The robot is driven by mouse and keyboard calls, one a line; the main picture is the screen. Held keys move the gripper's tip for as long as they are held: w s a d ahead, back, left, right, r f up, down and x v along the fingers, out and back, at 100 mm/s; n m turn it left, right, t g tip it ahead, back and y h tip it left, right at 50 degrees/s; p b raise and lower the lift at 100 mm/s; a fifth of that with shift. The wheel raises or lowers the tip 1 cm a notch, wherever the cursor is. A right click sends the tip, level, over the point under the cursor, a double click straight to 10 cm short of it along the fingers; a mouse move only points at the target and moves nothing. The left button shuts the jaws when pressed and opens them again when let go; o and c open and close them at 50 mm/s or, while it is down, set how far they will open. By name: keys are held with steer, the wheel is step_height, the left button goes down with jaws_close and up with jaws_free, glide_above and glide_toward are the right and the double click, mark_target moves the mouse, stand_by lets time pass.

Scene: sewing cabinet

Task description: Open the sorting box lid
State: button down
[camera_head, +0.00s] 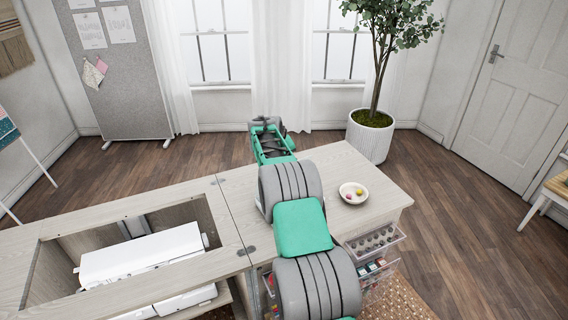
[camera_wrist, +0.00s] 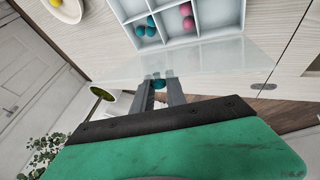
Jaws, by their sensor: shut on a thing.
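The sorting box (camera_wrist: 219,15) shows at the top of the wrist view, with white compartments holding teal balls (camera_wrist: 146,27) and pink balls (camera_wrist: 187,16). Its clear lid (camera_wrist: 215,60) shows as a see-through panel reaching from the box's near side towards my fingers; its exact tilt is hard to tell. My gripper (camera_wrist: 161,84) is at the lid's edge, shut on a small teal piece there, which looks like the lid's knob. In the head view my arm hides the box and the lid.
Clear drawers (camera_head: 375,243) stick out at the cabinet's right front. A sewing machine (camera_head: 140,255) lies in the left recess. A potted plant (camera_head: 369,138) stands behind.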

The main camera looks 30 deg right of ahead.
steer(key=shift+d+r, duration=0.1)
stand_by(0.6)
steer(key=c, duration=1.4)
jaws_free()
steer(key=b+v, duration=0.1)
steer(key=v, duration=0.6)
steer(key=shift+s+a+r, duration=0.1)
steer(key=shift+a+r, duration=0.1)
steer(key=shift+r, duration=0.1)
